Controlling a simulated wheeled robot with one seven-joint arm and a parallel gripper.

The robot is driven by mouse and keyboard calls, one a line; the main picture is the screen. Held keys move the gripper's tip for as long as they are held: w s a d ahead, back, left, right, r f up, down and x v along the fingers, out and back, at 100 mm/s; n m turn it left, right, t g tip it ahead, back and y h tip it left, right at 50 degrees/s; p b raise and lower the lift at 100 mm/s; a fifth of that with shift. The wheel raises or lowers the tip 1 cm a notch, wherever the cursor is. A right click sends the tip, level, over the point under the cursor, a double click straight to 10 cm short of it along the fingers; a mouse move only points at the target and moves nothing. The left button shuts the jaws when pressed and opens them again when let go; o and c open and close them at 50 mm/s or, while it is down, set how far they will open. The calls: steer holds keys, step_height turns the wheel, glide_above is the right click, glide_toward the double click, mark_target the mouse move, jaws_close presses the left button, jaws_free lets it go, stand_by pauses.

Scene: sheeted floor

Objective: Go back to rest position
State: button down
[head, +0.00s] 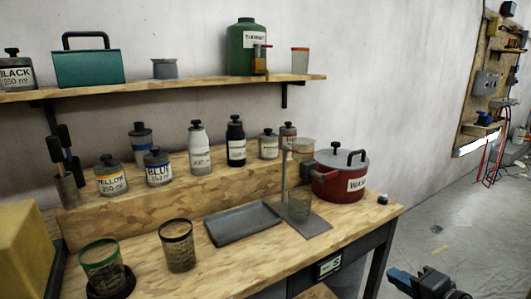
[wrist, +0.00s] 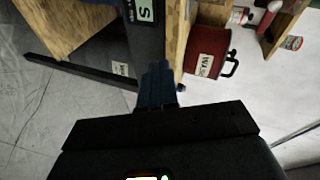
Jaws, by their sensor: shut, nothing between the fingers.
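My gripper (head: 396,276) shows at the bottom right of the head view, in front of the workbench's right end and over the floor. Its blue fingers are together, with nothing between them. The blue fingers also show in the middle of the wrist view (wrist: 157,84), pointing away from the dark gripper body. They look apart from the workbench (head: 205,275) and from the things on it.
On the bench are a red pot (head: 335,186) labelled WAS, a grey tray (head: 243,223), a stand (head: 305,224), two mesh-like cups and several labelled bottles. A shelf (head: 190,86) above holds a green jug (head: 241,58). Floor (head: 440,235) at right is open.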

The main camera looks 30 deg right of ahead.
steer(key=s+a+f+n+g+h, duration=0.1)
steer(key=s+a+f+n, duration=0.2)
steer(key=s+a, duration=0.45)
steer(key=s+a+f+n, duration=0.25)
steer(key=s+a, duration=0.25)
steer(key=a, duration=0.5)
steer(key=s+a+r+n+t+y, duration=0.1)
steer(key=s+a+r+n, duration=0.2)
steer(key=s, duration=0.5)
steer(key=s+a+r+n+t+y, duration=0.1)
steer(key=s+a+r+n, duration=0.2)
steer(key=s+r+n, duration=0.3)
steer(key=shift+s+a+r+n+y, duration=0.3)
steer(key=shift+s+a+n+y, duration=0.1)
steer(key=shift+s+n, duration=0.65)
